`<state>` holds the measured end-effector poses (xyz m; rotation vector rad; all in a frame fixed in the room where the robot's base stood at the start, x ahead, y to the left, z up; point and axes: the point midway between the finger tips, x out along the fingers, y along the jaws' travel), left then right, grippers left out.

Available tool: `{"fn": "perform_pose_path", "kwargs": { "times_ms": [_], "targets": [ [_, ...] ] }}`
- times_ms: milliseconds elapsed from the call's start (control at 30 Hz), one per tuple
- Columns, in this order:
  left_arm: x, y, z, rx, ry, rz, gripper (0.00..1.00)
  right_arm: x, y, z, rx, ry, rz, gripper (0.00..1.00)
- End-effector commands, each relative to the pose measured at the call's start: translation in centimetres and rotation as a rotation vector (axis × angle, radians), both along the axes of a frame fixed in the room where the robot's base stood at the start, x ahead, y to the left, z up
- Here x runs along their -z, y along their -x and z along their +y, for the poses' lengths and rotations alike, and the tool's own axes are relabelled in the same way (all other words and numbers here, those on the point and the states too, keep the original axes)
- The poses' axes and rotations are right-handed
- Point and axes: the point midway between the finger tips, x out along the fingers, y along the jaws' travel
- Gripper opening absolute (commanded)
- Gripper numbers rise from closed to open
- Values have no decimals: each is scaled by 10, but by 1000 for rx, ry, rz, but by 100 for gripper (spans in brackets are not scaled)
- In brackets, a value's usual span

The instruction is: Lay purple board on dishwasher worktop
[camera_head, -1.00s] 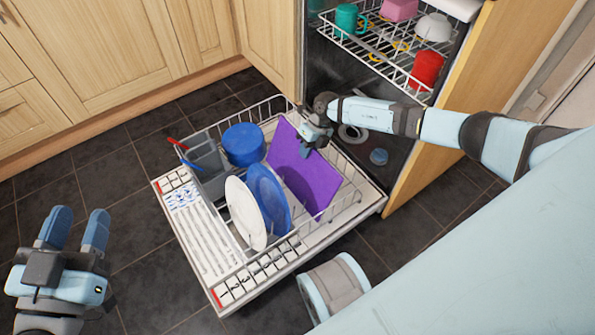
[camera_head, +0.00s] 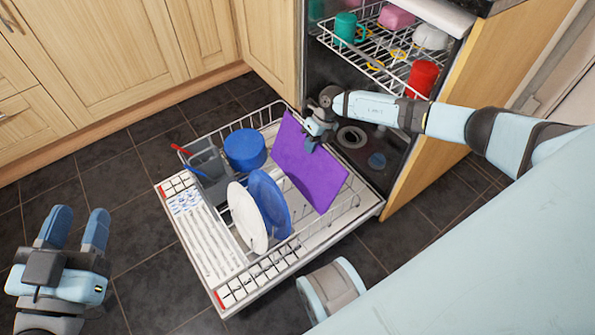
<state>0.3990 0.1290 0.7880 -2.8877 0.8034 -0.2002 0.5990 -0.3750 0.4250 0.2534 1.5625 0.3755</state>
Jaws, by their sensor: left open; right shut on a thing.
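The purple board (camera_head: 309,168) stands tilted at the right side of the dishwasher's lower rack (camera_head: 345,207). My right gripper (camera_head: 314,137) is shut on the board's upper right edge. I cannot tell whether the board's lower edge is clear of the rack. My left gripper (camera_head: 76,229) is open and empty over the floor at the far left. A strip of the dishwasher worktop (camera_head: 508,5) shows dark at the top right; most of it is out of view.
The lower rack also holds a white plate (camera_head: 246,216), a blue plate (camera_head: 270,202), a blue pot (camera_head: 245,150) and a grey cutlery basket (camera_head: 206,166). The upper rack (camera_head: 385,62) holds a red cup (camera_head: 422,78), a teal mug (camera_head: 347,28) and other dishes.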

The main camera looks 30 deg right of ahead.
Motion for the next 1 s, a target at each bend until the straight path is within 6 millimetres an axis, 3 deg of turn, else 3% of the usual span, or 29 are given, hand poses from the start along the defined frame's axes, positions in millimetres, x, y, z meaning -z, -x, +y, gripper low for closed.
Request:
{"fn": "perform_pose_path", "kwargs": {
  "times_ms": [333, 1000],
  "targets": [
    [-6, 1, -1, 0, 6, 12, 43, -11, -1, -4, 0, -1, -1, 0],
    [52, 24, -16, 14, 180, 318, 43, -11, -1, -4, 0, -1, -1, 0]
  ]
}}
